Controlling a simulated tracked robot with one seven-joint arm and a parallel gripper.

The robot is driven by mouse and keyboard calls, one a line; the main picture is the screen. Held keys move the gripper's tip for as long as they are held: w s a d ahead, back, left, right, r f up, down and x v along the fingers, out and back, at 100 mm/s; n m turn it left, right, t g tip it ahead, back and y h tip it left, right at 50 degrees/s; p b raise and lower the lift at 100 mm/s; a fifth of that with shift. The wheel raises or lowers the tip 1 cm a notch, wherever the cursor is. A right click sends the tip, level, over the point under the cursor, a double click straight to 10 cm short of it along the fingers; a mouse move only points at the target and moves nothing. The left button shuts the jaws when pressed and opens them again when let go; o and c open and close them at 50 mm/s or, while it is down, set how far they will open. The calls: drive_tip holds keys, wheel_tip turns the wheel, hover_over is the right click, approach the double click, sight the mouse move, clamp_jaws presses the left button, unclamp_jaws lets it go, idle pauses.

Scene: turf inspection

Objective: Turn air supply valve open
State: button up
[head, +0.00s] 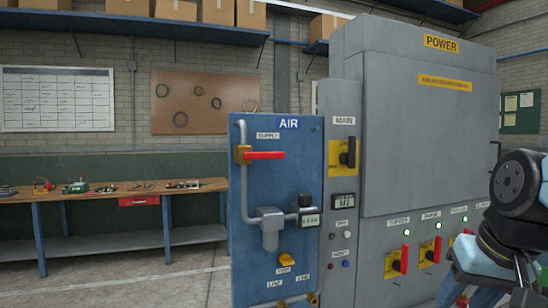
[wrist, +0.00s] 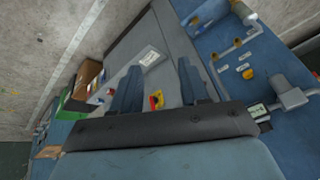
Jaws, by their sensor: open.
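The air supply valve has a red lever (head: 264,155) on a yellow body (head: 242,154), under the SUPPLY label on the blue AIR panel (head: 290,180). The lever lies level, across the upright grey pipe (head: 244,195). My gripper (wrist: 160,66) shows in the wrist view with its two blue fingers apart and nothing held. In the head view my arm is at the right edge, well to the right of the valve; the fingertips are not clear there. The blue panel also shows at the right of the wrist view; I cannot pick out the supply lever there.
A grey POWER cabinet (head: 426,130) adjoins the AIR panel, with a MAIN switch (head: 347,153) and several red-handled switches below. A small yellow lever (head: 285,270) sits low on the AIR panel. A workbench (head: 110,190) stands behind left. Floor left of the panel looks clear.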

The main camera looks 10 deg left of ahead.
drive_tip(key=w+a+r+g+y, duration=0.2)
drive_tip(key=w+a+r+y, duration=0.25)
drive_tip(key=w+a, duration=0.3)
drive_tip(key=w+a+r+g+y, duration=0.2)
drive_tip(key=w+a+r+y, duration=0.3)
drive_tip(key=a, duration=0.4)
drive_tip(key=n+g+y, duration=0.2)
drive_tip(key=g+y, duration=0.1)
drive_tip(key=y, duration=0.4)
approach(277, 157)
drive_tip(key=shift+h, duration=0.25)
drive_tip(key=a, duration=0.4)
drive_tip(key=s+a, duration=0.1)
drive_tip(key=a, duration=0.7)
drive_tip(key=shift+s+a+r, duration=0.1)
drive_tip(key=shift+s+r, duration=0.2)
drive_tip(key=shift+s, duration=0.05)
clamp_jaws()
drive_tip(key=shift+f, duration=0.1)
